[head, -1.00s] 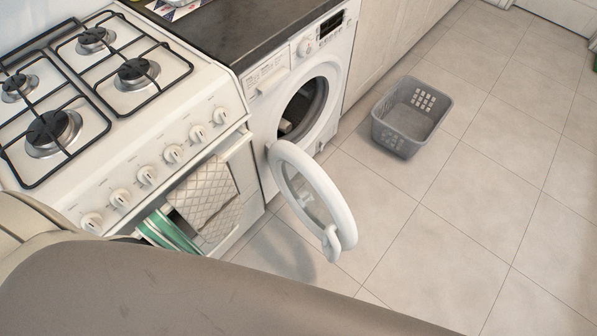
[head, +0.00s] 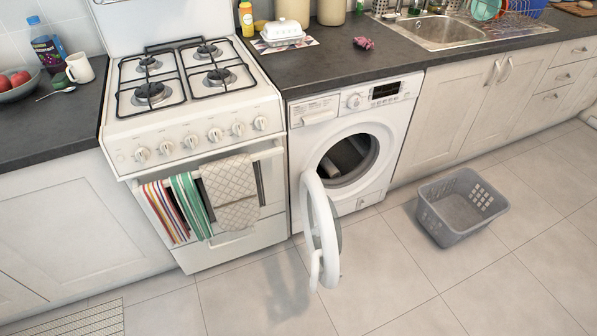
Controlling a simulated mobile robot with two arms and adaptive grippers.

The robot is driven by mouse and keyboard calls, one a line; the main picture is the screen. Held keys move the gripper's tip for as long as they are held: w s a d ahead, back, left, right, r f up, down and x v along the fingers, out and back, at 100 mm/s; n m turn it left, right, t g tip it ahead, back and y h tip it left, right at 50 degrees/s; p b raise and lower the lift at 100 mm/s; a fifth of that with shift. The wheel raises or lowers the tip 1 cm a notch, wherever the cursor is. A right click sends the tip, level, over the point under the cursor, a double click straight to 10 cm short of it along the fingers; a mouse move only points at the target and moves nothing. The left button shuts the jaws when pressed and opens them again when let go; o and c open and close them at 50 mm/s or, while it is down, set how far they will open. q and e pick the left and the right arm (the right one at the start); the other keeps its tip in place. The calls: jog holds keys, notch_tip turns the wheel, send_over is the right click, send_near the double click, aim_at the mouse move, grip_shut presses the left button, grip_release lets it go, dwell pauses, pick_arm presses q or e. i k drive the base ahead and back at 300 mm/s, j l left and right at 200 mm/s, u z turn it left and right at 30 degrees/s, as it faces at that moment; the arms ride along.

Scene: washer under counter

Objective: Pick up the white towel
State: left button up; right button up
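The white towel (head: 231,192) hangs over the oven handle at the front of the white stove. It is off-white with a diamond quilted pattern and is the rightmost of three towels there. A green and white striped towel (head: 190,204) hangs just left of it, and a multicoloured striped towel (head: 166,212) hangs at the far left of the handle. Neither of my grippers is in view.
The washer (head: 350,140) stands right of the stove, its round door (head: 312,235) swung open toward me. Something pale is inside the drum. A grey basket (head: 462,204) sits on the tiled floor at right. The floor before the stove is mostly clear.

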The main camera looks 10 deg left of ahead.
aim_at(326, 164)
jog(key=i+l+u, duration=0.15)
jog(key=u, duration=0.3)
jog(key=l+u, duration=0.3)
jog(key=u, duration=0.15)
jog(key=i+l+u, duration=0.1)
jog(key=l+u, duration=0.15)
jog(key=u, duration=0.2)
jog(key=l+u, duration=0.3)
jog(key=u, duration=0.15)
jog(key=l+u, duration=0.1)
jog(key=l, duration=0.4)
jog(key=k+l+u, duration=0.1)
jog(key=l, duration=0.4)
jog(key=l+u, duration=0.1)
jog(key=l, duration=0.4)
jog(key=k+l+u, duration=0.1)
jog(key=l, duration=0.4)
jog(key=k+l, duration=0.1)
jog(key=l, duration=0.35)
jog(key=u, duration=0.05)
